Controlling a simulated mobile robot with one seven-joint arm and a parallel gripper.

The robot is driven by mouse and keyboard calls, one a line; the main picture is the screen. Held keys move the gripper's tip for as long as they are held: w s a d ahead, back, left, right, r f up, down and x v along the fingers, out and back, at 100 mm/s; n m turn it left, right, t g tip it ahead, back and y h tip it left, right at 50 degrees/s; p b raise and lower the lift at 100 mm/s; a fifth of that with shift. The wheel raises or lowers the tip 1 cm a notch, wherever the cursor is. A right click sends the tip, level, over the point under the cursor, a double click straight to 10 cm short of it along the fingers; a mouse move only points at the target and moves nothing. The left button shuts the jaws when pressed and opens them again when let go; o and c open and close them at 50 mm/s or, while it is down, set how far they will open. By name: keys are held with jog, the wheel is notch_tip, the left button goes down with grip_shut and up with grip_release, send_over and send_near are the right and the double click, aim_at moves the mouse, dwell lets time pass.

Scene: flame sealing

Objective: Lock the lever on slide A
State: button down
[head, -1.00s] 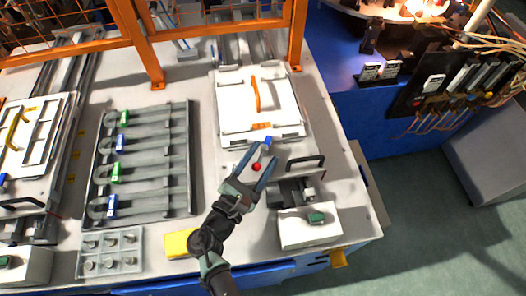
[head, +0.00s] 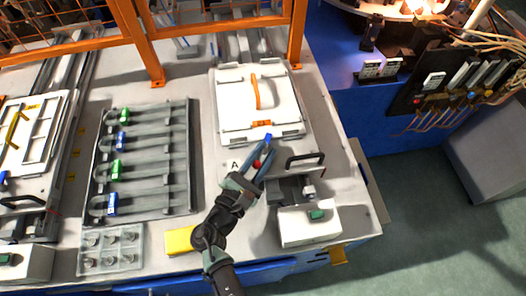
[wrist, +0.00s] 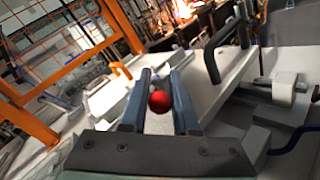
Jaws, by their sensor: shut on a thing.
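Slide A is a white plate (head: 232,110) with an orange grip on top, at the upper middle of the head view. A label "A" (head: 234,165) lies on the table in front of it. The lever's red ball knob (head: 256,164) is near the plate's front edge, and it also shows in the wrist view (wrist: 160,101). My gripper (head: 262,158) is shut on the red knob, one blue-grey finger on each side. The wrist view shows the fingers (wrist: 160,100) flanking the ball. The lever's arm is mostly hidden by my gripper.
A black handle (head: 304,160) and a white box with a green button (head: 310,225) stand just right of my gripper. A dark rack with several blue and green clips (head: 145,160) is to the left. A yellow block (head: 179,241) lies at the front. An orange frame (head: 146,50) stands behind.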

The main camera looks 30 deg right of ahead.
jog(key=shift+s+d+f+n+t+y+b, duration=0.1)
jog(key=shift+d+n+t+y+b, duration=0.15)
jog(key=shift+n+t+y, duration=0.5)
jog(key=shift+s+d+f+n+t+y+b, duration=0.15)
jog(key=shift+n+t+y+b, duration=0.15)
jog(key=shift+n+t+y, duration=0.45)
jog(key=shift+w+d+r+n+t+y+b, duration=0.1)
jog(key=shift+r+n+t+y+b, duration=0.15)
jog(key=shift+n+t+y+b, duration=0.45)
jog(key=c, duration=0.7)
grip_release()
jog(key=shift+b+v, duration=1.55)
jog(key=shift+v, duration=5)
jog(key=shift+d+r, duration=0.1)
jog(key=shift+r, duration=0.1)
